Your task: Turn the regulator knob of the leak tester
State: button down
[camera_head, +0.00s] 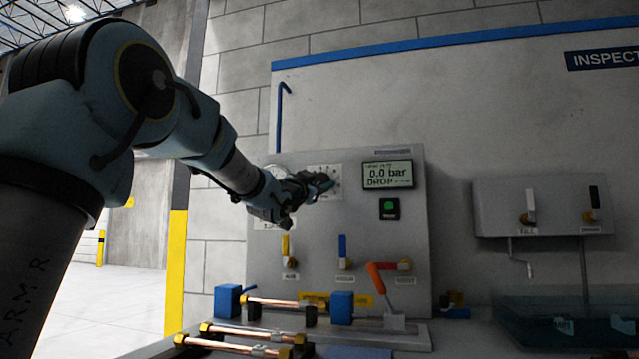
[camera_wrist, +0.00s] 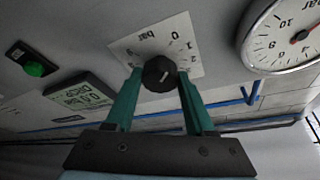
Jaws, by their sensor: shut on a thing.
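The black regulator knob (camera_wrist: 159,73) sits at the middle of a white dial plate marked in bar in the wrist view. A pale mark shows on its face. The two green fingers of my gripper (camera_wrist: 160,82) are shut on the knob from both sides. In the head view my gripper (camera_head: 318,185) reaches the grey leak tester panel (camera_head: 400,235) and hides the knob; part of the dial plate (camera_head: 334,172) shows. The display (camera_head: 387,174) reads 0.0 bar and DROP.
A round pressure gauge (camera_wrist: 290,35) is close beside the dial. A green button (camera_head: 389,208) is below the display. Yellow (camera_head: 286,248) and blue (camera_head: 343,250) valve handles and an orange lever (camera_head: 378,279) are lower down. Copper tubes (camera_head: 243,334) lie in front.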

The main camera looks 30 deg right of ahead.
jog(key=shift+c, duration=1.4)
grip_release()
jog(key=shift+f, duration=0.1)
jog(key=b+v, duration=0.2)
jog(key=v, duration=0.8)
jog(key=shift+s+a, duration=0.2)
jog(key=shift+a, duration=0.15)
